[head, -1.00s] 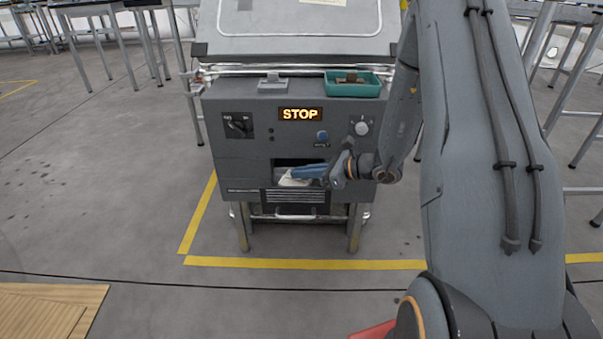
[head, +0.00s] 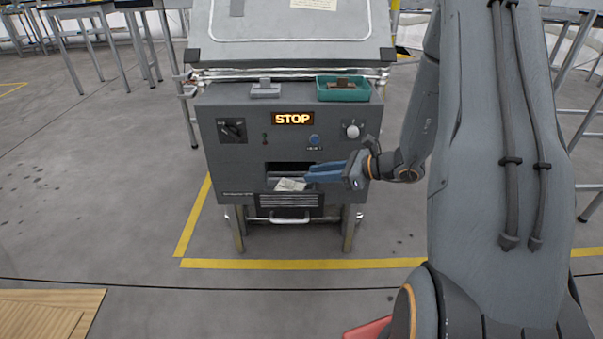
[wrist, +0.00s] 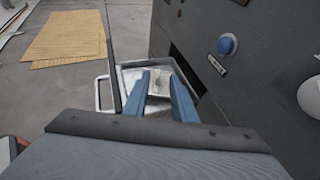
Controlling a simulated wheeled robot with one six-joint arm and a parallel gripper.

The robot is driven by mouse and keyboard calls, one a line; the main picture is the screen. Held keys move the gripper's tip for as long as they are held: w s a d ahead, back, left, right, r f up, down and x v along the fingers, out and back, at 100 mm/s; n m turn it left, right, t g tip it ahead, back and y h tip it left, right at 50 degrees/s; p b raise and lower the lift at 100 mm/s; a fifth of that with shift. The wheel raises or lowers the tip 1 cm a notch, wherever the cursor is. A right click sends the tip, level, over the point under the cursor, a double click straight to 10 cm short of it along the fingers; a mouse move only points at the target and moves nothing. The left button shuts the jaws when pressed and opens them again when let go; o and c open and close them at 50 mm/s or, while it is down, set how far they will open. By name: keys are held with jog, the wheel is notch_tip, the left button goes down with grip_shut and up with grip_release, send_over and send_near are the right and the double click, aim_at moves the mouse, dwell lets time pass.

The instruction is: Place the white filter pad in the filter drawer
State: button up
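The machine's filter drawer (wrist: 128,72) shows in the wrist view as an open pale metal tray with a handle on its left. In the head view the dark opening (head: 290,167) sits above a grille front. The white filter pad (head: 290,184) lies tilted at that opening, just left of my fingertips. A whitish patch between the fingers in the wrist view looks like the pad (wrist: 159,84). My gripper (head: 310,175) has blue fingers that stand apart; it comes in from the right. My gripper also shows in the wrist view (wrist: 160,75). The fingers hide part of the tray.
The grey machine front (head: 235,165) carries a lit STOP sign (head: 293,119), knobs and a blue button (head: 314,140). A teal tray (head: 343,90) stands on its top ledge. Yellow tape (head: 300,263) marks the floor. A wooden board (head: 45,312) lies front left.

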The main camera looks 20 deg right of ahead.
jog(key=v, duration=0.4)
jog(key=s+a+r+n+g, duration=0.3)
jog(key=s+a+n+g, duration=0.15)
jog(key=a, duration=0.45)
jog(key=s+a+r+n+g, duration=0.35)
jog(key=s+a+n, duration=0.2)
jog(key=a, duration=0.35)
jog(key=s+a+r+n+h, duration=0.3)
jog(key=s+n+h, duration=0.1)
jog(key=s+n, duration=0.5)
jog(key=s+a+r+n+h, duration=0.3)
jog(key=s+n, duration=0.6)
jog(key=n, duration=0.3)
jog(key=a+h, duration=0.1)
jog(key=h, duration=0.1)
jog(key=shift+a+g+h+p, duration=0.3)
jog(key=shift+p, duration=0.05)
jog(key=d+r+m+p, duration=0.5)
jog(key=d+r+p, duration=1)
jog(key=r+p, duration=0.4)
jog(key=s+p, duration=0.1)
jog(key=p, duration=0.4)
jog(key=shift+h, duration=0.3)
